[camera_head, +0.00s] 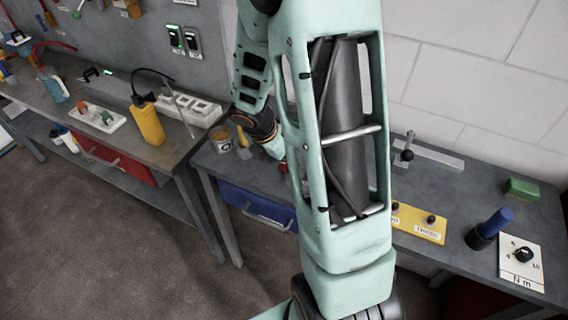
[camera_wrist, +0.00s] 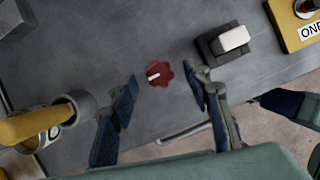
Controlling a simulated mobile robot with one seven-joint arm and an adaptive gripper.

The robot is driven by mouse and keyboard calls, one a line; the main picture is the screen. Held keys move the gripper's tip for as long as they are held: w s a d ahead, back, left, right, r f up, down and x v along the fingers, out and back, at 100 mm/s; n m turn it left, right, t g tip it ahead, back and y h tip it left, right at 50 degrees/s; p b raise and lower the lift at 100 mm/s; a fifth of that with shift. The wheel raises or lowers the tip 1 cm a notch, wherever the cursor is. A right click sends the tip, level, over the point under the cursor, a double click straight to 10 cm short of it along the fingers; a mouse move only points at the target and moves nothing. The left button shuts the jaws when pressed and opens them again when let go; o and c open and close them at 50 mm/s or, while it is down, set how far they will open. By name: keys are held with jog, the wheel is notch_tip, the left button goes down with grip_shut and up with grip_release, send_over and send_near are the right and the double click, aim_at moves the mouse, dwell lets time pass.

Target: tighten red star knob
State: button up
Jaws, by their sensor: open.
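The red star knob (camera_wrist: 159,74) shows in the wrist view on the grey bench top (camera_wrist: 110,40), with a pale pointer mark on its face. My gripper (camera_wrist: 164,82) is open, with one dark finger to the left of the knob and the other to its right. The right fingertip is close to the knob's edge; I cannot tell whether it touches. The left fingertip stands apart from it.
A pot with a yellow-handled tool (camera_wrist: 75,108) stands left of my gripper. A dark block with a white rocker (camera_wrist: 228,40) is to the right, beside a yellow panel (camera_wrist: 292,20). In the head view, a blue-handled tool (camera_head: 492,224) and a dial card (camera_head: 520,262) are on the right.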

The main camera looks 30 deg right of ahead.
jog(key=shift+w+d+f, duration=0.15)
jog(key=shift+d+f, duration=0.05)
jog(key=shift+f, duration=0.45)
jog(key=c, duration=1.1)
jog(key=shift+c, duration=0.2)
